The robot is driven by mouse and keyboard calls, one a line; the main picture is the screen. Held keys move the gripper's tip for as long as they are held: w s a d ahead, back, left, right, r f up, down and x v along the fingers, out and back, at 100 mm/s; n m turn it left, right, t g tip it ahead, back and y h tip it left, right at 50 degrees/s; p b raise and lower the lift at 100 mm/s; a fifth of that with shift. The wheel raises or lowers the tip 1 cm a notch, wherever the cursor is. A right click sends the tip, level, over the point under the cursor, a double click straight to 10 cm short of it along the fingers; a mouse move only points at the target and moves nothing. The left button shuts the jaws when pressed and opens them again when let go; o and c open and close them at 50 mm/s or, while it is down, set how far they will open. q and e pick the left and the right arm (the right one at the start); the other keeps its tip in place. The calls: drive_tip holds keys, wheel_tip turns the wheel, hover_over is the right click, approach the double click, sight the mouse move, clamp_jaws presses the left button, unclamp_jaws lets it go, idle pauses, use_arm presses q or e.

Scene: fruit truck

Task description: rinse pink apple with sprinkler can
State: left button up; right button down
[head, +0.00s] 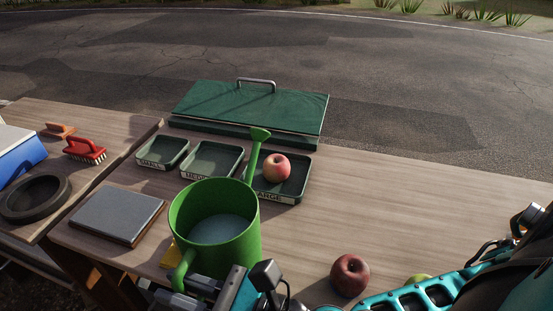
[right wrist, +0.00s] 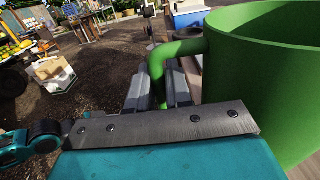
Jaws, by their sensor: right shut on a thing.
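A green sprinkler can (head: 213,222) with water inside is in the middle of the head view. My right gripper (head: 207,281) is shut on its handle; in the right wrist view the fingers (right wrist: 162,88) close around the handle, beside the can's body (right wrist: 268,70). The can's long spout rises toward the trays and ends in a flat rose (head: 260,134). A pinkish apple (head: 276,167) sits in the tray marked LARGE (head: 295,191), just right of the spout. A darker red apple (head: 349,275) rests on the table, right of the can. My left gripper is not in view.
Two more trays, SMALL (head: 163,152) and MEDIUM (head: 212,158), stand left of the LARGE one. A green lidded case (head: 250,108) lies behind them. A grey slab (head: 117,214), a red brush (head: 84,148) and a dark ring (head: 35,198) are at left. The table's right side is mostly clear.

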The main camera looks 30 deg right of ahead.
sight(186, 269)
drive_tip(key=shift+r, duration=0.2)
drive_tip(key=shift+w+d+r+m+p, duration=0.25)
drive_tip(key=shift+d+r+m, duration=0.1)
drive_tip(key=shift+r+m, duration=0.3)
drive_tip(key=shift+w+d+r+m+p, duration=0.15)
drive_tip(key=shift+w+d+r+m, duration=0.25)
drive_tip(key=shift+r, duration=0.45)
drive_tip(key=shift+w+d+r+m, duration=0.3)
drive_tip(key=shift+d+r+m, duration=0.15)
drive_tip(key=shift+r+m, duration=0.3)
drive_tip(key=shift+w+d+r, duration=0.2)
drive_tip(key=shift+r, duration=0.05)
drive_tip(key=shift+w+d+r+m, duration=0.4)
drive_tip(key=shift+w+d+m, duration=0.05)
drive_tip(key=shift+d+m, duration=0.1)
drive_tip(key=shift+w+d+r+m, duration=0.4)
drive_tip(key=shift+d+m, duration=0.15)
idle(1.5)
